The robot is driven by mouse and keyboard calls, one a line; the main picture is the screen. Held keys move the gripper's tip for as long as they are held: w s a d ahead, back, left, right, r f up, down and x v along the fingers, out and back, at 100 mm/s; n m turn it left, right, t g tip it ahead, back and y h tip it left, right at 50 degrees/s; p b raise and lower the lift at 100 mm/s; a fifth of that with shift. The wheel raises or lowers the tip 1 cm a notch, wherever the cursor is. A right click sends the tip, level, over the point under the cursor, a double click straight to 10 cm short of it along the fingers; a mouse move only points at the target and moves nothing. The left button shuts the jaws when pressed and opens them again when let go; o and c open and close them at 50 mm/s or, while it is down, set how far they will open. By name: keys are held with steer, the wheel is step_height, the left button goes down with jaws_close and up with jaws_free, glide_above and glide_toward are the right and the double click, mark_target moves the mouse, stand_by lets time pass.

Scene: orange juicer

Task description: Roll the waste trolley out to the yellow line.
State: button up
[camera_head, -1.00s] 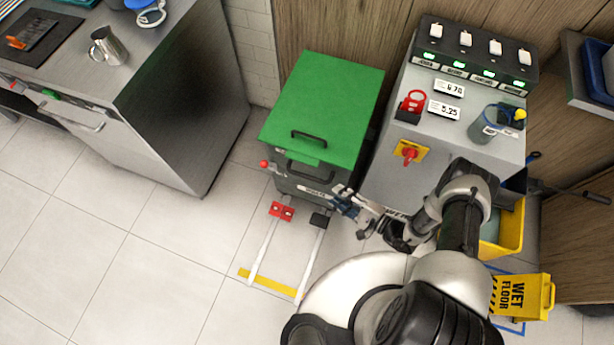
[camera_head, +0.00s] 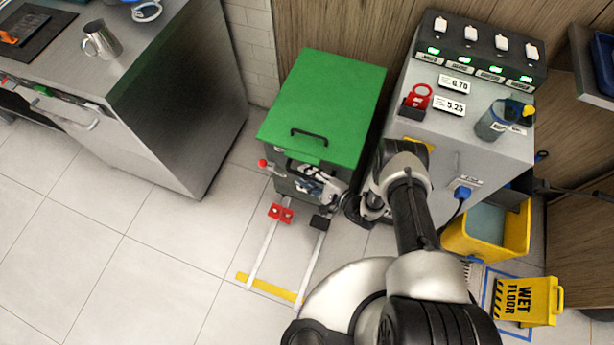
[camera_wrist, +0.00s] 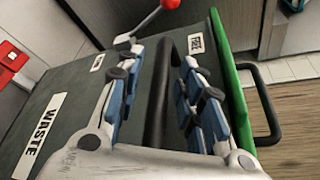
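The waste trolley (camera_head: 325,95) has a green lid and a dark body, and stands between the steel counter and the grey cabinet. In the wrist view its front (camera_wrist: 60,85) carries a WASTE label and a dark upright-looking bar handle (camera_wrist: 160,95). My gripper (camera_head: 308,177) is at the trolley's front, below the lid handle. In the wrist view my gripper (camera_wrist: 160,85) is open, its blue-padded fingers on either side of the bar with gaps showing. A red-knobbed lever (camera_head: 262,162) is at the trolley's left. The yellow line (camera_head: 267,287) lies on the floor in front, apart from the trolley.
White floor strips (camera_head: 263,250) run from near the trolley to the yellow line. A red block (camera_head: 280,213) and a black block (camera_head: 320,222) sit at their trolley ends. Floor at left is clear.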

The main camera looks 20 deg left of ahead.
steer(key=shift+c, duration=0.2)
jaws_close()
stand_by(0.6)
